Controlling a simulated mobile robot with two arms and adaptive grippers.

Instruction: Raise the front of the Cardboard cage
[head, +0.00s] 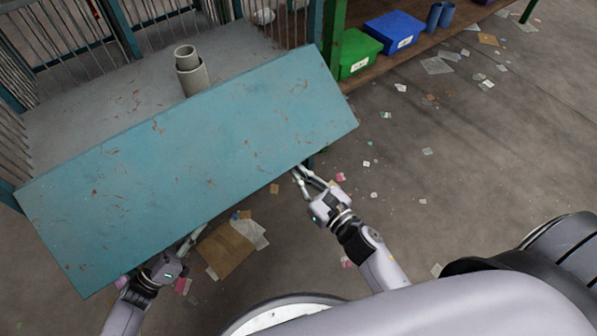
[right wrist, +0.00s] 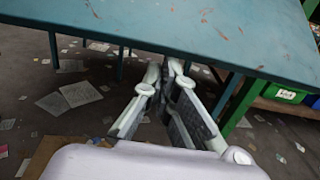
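The front of the cardboard cage is a wide, scuffed teal panel (head: 200,160), tilted across the middle of the head view. Its near edge also crosses the top of the right wrist view (right wrist: 200,38). My right gripper (head: 299,170) is at the right part of that near edge. In the right wrist view its fingers (right wrist: 172,72) converge just below the panel's edge; whether they grip it is unclear. My left gripper (head: 197,232) is at the left part of the same edge, its fingertips partly hidden by the panel.
Behind the panel is the cage floor (head: 115,85) with grey tubes (head: 190,72) and barred sides. A green bin (head: 355,52) and a blue bin (head: 392,32) stand on a shelf at the upper right. Paper and cardboard scraps (head: 226,250) litter the floor; the right is otherwise open.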

